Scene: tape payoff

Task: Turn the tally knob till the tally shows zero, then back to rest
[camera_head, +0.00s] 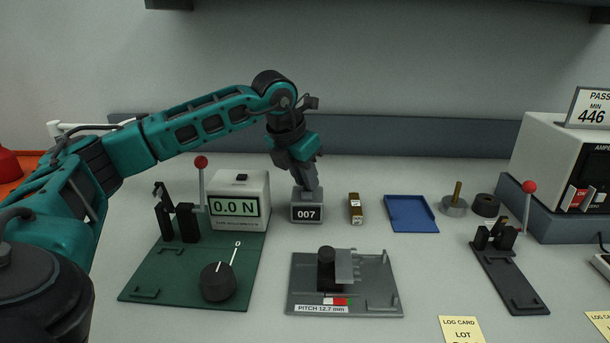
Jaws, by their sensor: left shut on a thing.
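My left gripper (305,187) reaches down onto the tally's top from above. Its fingers are shut on the tally knob, which they hide from view. My right gripper is not in view.
A green plate (160,277) with a black dial, a red-knobbed lever and a force display (236,208) reading 0.0 N stands left. A grey pitch fixture (375,290) lies in front. A brown block (355,208), blue tray (410,228) and lever clamp (512,283) are to the right.

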